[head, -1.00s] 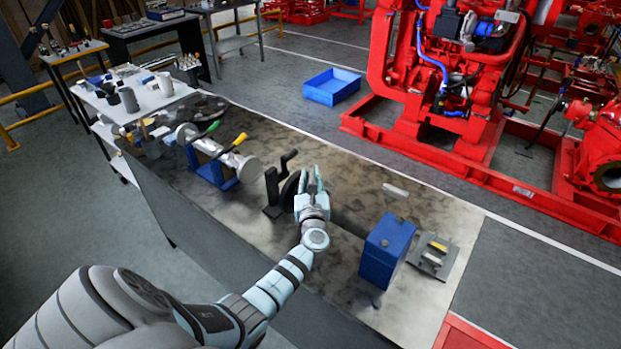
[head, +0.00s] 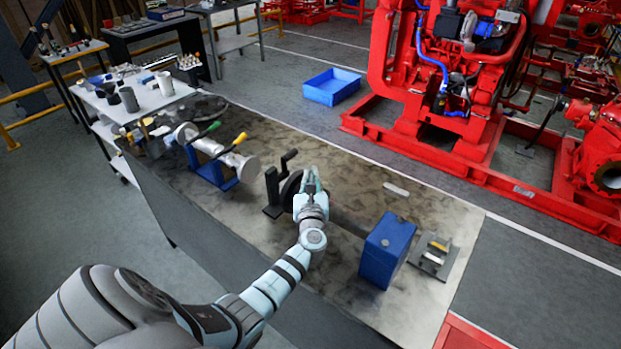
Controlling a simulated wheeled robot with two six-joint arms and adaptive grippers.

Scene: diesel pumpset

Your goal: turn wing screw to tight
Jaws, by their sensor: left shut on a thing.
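My left gripper (head: 311,180) is over the middle of the workbench, just right of a black stand with a dark wheel (head: 291,188) and a crank handle (head: 288,158). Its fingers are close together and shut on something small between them. The wing screw itself cannot be made out; the fingers and hand hide that spot. My right gripper is not in view.
On the workbench (head: 365,180), a blue box (head: 386,250) and a grey plate with small parts (head: 433,256) stand to the right. A blue-based fixture with yellow-tipped lever (head: 217,165) stands to the left. A blue crate (head: 332,86) lies on the floor behind.

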